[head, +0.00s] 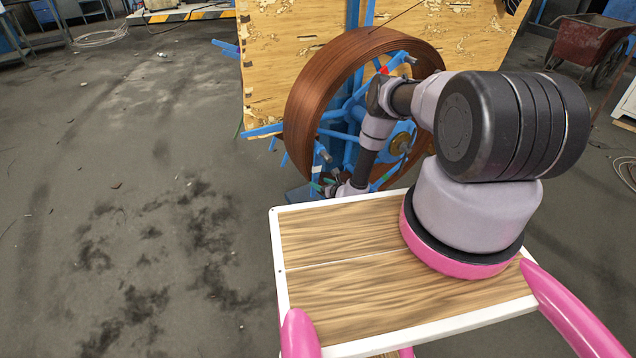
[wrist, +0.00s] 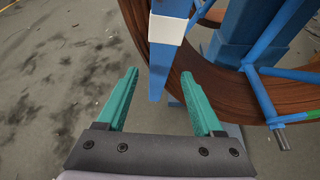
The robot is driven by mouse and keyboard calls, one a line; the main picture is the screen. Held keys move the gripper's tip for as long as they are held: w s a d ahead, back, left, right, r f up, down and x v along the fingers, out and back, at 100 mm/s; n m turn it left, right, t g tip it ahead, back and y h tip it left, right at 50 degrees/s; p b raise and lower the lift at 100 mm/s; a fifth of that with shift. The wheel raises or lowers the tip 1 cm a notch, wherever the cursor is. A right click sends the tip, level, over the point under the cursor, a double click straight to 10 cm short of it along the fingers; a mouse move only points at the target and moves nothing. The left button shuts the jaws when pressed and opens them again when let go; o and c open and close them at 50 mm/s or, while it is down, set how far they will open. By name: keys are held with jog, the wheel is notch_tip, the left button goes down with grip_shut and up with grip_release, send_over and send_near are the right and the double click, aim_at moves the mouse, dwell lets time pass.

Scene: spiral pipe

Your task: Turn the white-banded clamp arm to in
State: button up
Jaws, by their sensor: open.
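The white-banded clamp arm (wrist: 170,60) is a blue bar with a white band (wrist: 167,30) near the top of the wrist view. Its narrow lower end shows between my two teal fingers. It stands in front of the brown coil (wrist: 205,65), on the blue reel frame. My gripper (wrist: 160,75) is open, with one finger on each side of the bar in the picture. I see no clear contact, and the depth between them is hard to judge. In the head view my gripper (head: 324,186) is small, low at the coil's front left, and partly hidden by my arm.
The large brown coil (head: 318,95) stands upright on its blue reel before a worn wooden board (head: 268,65). A blue rod with a metal end (wrist: 281,138) lies right of my gripper. Open stained floor (head: 140,200) is at left. A red cart (head: 588,42) stands far right.

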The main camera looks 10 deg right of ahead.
jog(key=shift+x, duration=1.25)
grip_shut()
dwell(0.5)
